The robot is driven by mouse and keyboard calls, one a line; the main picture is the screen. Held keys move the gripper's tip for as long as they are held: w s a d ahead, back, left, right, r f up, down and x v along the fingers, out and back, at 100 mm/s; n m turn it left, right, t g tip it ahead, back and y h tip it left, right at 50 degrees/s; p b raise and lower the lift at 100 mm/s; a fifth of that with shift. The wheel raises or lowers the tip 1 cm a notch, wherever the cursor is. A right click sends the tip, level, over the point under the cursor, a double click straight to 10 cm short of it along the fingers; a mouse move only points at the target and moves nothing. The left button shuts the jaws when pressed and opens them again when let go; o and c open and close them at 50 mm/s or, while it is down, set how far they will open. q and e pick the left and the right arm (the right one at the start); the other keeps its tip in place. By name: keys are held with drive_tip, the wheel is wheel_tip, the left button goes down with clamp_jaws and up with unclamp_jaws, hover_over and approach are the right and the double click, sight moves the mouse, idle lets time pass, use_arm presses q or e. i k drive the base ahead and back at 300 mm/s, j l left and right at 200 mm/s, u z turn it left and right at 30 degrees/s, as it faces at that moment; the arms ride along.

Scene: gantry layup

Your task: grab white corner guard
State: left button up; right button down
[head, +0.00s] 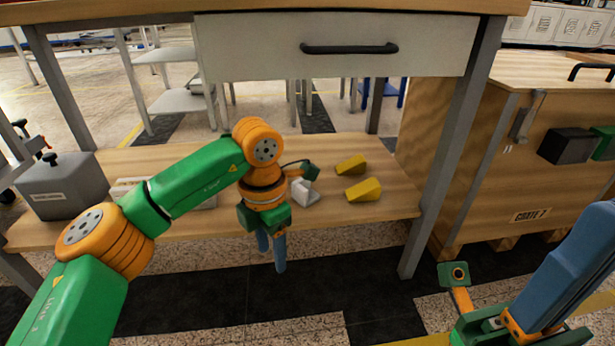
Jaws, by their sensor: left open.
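The white corner guard (304,191) is a small pale angular piece on the wooden lower shelf of the workbench. My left gripper (271,252) hangs in front of the shelf, to the left of the guard and lower in the picture. Its two blue fingers point down, apart, with nothing between them. My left wrist partly overlaps the guard's left side. My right gripper (535,310) is at the lower right, cut by the frame, with a large blue finger in view; its opening cannot be made out.
Two yellow wedges (363,190) lie right of the guard on the lower shelf (395,205). A grey box (62,188) stands at its left end. The bench's drawer (340,46) overhangs the shelf. A bench leg (445,150) and a wooden crate (545,185) bound the right.

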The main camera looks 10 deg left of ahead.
sight(302, 192)
drive_tip(key=i, duration=1)
